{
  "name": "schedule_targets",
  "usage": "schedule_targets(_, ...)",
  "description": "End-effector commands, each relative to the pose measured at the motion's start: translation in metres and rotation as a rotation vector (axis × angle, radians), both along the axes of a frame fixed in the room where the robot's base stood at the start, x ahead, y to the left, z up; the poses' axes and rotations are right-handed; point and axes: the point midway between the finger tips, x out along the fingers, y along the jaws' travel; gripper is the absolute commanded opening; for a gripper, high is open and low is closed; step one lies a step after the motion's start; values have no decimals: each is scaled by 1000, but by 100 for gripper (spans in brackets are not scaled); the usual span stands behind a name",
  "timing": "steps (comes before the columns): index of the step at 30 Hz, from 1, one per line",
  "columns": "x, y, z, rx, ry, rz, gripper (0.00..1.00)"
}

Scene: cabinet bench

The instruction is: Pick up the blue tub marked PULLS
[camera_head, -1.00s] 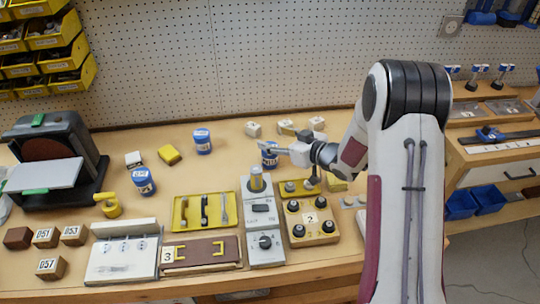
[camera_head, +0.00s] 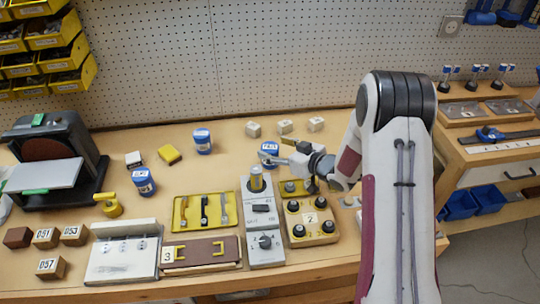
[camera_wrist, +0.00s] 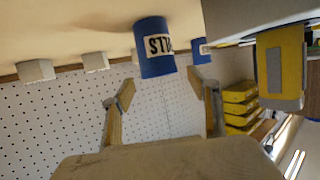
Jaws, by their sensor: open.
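The blue tub marked PULLS (camera_wrist: 155,62) shows upside down in the wrist view, its white label facing me. It lies between the lines of my gripper's two fingers, just beyond the tips, and looks untouched. In the head view a blue tub with a white label (camera_head: 268,155) stands on the bench just left of my gripper (camera_head: 284,152); its lettering is too small to read there. My gripper is open and empty, its fingers also showing in the wrist view (camera_wrist: 165,92).
Two other blue tubs stand further left, one near the back (camera_head: 202,143) and one nearer the front (camera_head: 144,183). White blocks (camera_head: 254,129) sit behind my gripper.

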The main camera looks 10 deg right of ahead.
Motion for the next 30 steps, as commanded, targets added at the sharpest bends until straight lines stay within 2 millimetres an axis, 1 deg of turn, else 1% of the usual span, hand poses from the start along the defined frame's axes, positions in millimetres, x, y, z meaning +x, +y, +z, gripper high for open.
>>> schedule_targets(1, 0, 0, -7, 1, 3, 0, 60)
schedule_targets(2, 0, 1, -9, 1, 2, 1, 60)
schedule_targets(3, 6, 5, -9, 0, -1, 3, 60)
schedule_targets(6, 15, 10, -13, 0, 0, 1, 60)
schedule_targets(11, 22, 15, -16, 0, 0, 0, 60)
schedule_targets(27, 23, 16, -16, 0, 0, 0, 60)
schedule_targets(28, 23, 16, -16, 0, 0, 0, 54)
schedule_targets(29, 23, 16, -16, 0, 0, 0, 47)
schedule_targets(30, 23, 16, -16, 0, 0, 0, 36)
